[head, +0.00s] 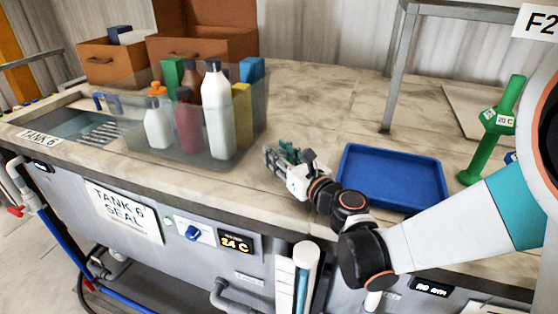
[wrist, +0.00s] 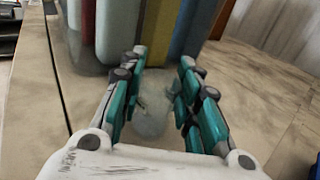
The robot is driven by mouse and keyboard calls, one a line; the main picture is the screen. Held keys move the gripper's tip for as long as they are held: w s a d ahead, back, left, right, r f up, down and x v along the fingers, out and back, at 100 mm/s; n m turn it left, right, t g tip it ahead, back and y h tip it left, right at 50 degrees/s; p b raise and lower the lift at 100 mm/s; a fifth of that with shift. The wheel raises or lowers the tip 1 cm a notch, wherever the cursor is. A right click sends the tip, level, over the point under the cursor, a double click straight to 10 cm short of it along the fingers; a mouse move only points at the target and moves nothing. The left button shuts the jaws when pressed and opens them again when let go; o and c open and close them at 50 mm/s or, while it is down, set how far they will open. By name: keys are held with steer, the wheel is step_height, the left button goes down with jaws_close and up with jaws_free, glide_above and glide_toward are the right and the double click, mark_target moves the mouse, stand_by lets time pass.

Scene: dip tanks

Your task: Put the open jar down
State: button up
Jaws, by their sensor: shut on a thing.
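My gripper (head: 283,156) is low over the stone-coloured counter, between the clear bin and the blue tray. In the wrist view my gripper (wrist: 162,60) has its teal fingers on both sides of a pale, see-through jar (wrist: 150,118), and is shut on it. The jar's outline is faint, and I cannot tell whether its base touches the counter. I cannot make out a lid on it. In the head view the fingers hide the jar.
A clear bin (head: 188,150) of bottles and sponges stands just beyond my gripper. A tank opening (head: 72,126) is at left.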

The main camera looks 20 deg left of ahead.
steer(key=shift+r, duration=0.1)
steer(key=shift+f, duration=0.2)
steer(key=o, duration=0.9)
steer(key=shift+r, duration=0.15)
steer(key=shift+s+d+r, duration=0.1)
steer(key=p+v, duration=0.2)
steer(key=v, duration=0.9)
steer(key=shift+s+d, duration=0.25)
steer(key=shift+d, duration=0.05)
